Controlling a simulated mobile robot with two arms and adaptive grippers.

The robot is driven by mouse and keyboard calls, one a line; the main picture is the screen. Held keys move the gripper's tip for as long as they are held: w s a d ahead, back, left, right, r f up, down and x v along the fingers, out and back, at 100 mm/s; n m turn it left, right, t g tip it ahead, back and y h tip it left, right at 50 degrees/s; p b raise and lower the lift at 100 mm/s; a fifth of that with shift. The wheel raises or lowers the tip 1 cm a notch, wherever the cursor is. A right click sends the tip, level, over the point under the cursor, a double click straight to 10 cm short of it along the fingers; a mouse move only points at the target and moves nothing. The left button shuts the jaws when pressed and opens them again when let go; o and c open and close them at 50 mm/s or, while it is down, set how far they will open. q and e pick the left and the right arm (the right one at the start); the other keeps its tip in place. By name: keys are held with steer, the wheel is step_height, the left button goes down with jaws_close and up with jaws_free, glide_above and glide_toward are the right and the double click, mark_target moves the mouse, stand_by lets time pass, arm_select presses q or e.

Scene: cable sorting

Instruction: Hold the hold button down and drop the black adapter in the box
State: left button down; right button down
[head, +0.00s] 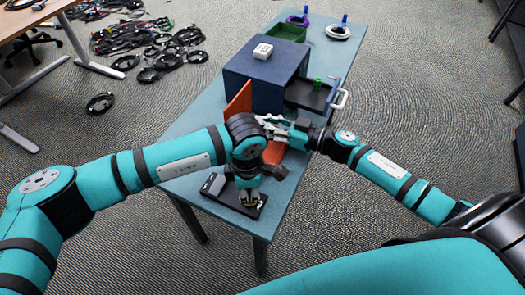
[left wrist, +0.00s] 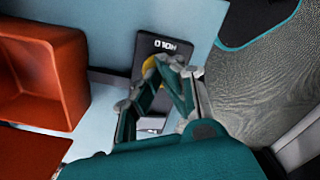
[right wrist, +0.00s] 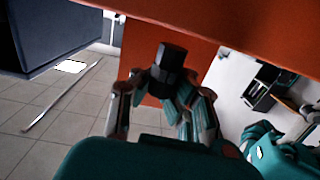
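The hold button pad (head: 225,193) is a dark plate at the table's near end. Its label and part of a yellow button (left wrist: 150,66) show in the left wrist view. My left gripper (left wrist: 167,68) points down with its fingertips together at the button; they hide part of it, so pressing depth is unclear. The black adapter (right wrist: 171,62) is between the fingers of my right gripper (right wrist: 160,88), which is closed on it. An orange wall is behind it in that view. The open orange box (left wrist: 40,70) stands beside the pad; my left arm covers much of it in the head view.
A dark blue cabinet (head: 255,80) with a white device (head: 262,51) on top stands behind the orange box. Its drawer (head: 305,96) is pulled out and holds a green item. A green tray (head: 287,32) and coiled cables (head: 338,31) sit at the far end.

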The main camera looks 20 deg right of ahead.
steer(key=shift+f, duration=0.8)
steer(key=c, duration=1.4)
jaws_free()
steer(key=v, duration=1.2)
